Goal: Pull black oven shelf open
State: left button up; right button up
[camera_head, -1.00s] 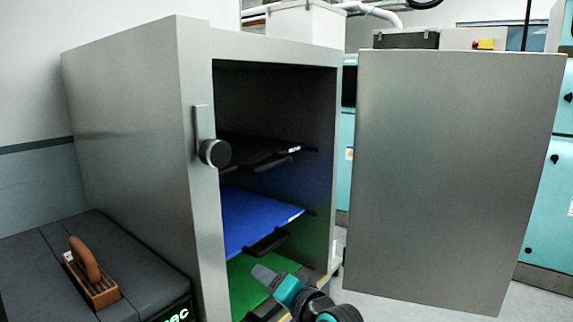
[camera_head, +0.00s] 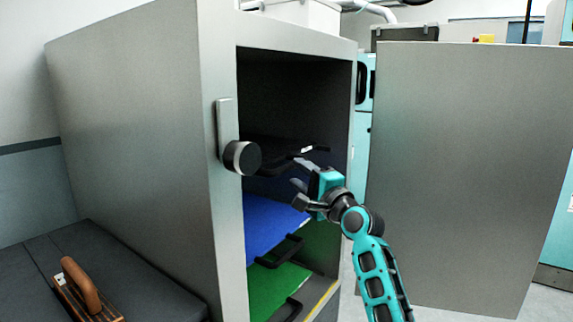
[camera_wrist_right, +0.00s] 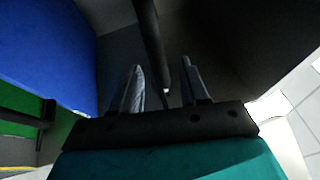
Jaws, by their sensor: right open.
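The black oven shelf (camera_head: 272,148) is the top shelf in the open grey oven, with a dark handle (camera_head: 306,164) at its front edge. My right gripper (camera_head: 299,174) is open at that front edge, just below and beside the handle. In the right wrist view, a dark bar (camera_wrist_right: 151,45), seemingly the shelf's handle, runs down between the open fingers (camera_wrist_right: 161,66). Whether either finger touches it I cannot tell. My left gripper is not in view.
A blue shelf (camera_head: 268,226) and a green shelf (camera_head: 275,290) sit below. The oven door (camera_head: 470,180) stands open at the right. A round black knob (camera_head: 242,157) sticks out on the left front frame. A wooden-handled tool (camera_head: 85,292) lies on a dark box.

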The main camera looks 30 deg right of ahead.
aim_at(292, 169)
jog(key=w, duration=0.4)
jog(key=w+r, duration=0.1)
jog(key=w, duration=0.1)
jog(key=shift+w, duration=0.2)
grip_shut()
dwell(0.5)
